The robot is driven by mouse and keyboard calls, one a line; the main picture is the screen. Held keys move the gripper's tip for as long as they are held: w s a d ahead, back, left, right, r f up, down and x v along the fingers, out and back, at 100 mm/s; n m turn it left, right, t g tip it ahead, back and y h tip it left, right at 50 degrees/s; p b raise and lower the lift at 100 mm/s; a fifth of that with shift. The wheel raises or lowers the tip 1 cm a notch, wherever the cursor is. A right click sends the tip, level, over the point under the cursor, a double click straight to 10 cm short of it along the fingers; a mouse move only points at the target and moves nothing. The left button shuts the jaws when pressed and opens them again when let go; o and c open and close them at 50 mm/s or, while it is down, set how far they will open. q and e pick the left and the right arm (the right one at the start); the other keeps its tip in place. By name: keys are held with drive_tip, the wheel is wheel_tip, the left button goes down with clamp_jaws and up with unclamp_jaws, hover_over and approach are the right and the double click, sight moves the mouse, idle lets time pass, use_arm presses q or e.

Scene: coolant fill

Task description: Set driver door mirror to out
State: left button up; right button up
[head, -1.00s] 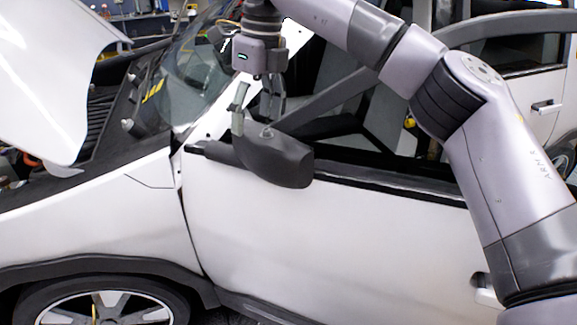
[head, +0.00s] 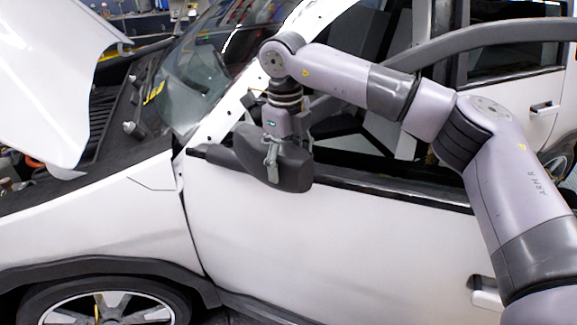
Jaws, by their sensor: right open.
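The dark grey driver door mirror (head: 293,174) sits on the front corner of the white driver door (head: 330,240), joined by a short dark arm at its left. Its housing sticks out over the door's outer side. My right gripper (head: 271,180) points down at the mirror, with its fingers in front of the housing's near face. One finger shows clearly. The other is hidden or overlapped, and I cannot tell whether the fingers touch the mirror. The gripper is open. My left gripper is not in view.
The white windshield pillar (head: 238,92) rises just behind the mirror. The raised white hood (head: 45,75) stands at the left over the engine bay. The door window opening is behind my right arm. The space in front of the door is clear.

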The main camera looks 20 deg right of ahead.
drive_tip(key=shift+f, duration=1.5)
drive_tip(key=shift+c, duration=0.2)
drive_tip(key=shift+w, duration=0.1)
clamp_jaws()
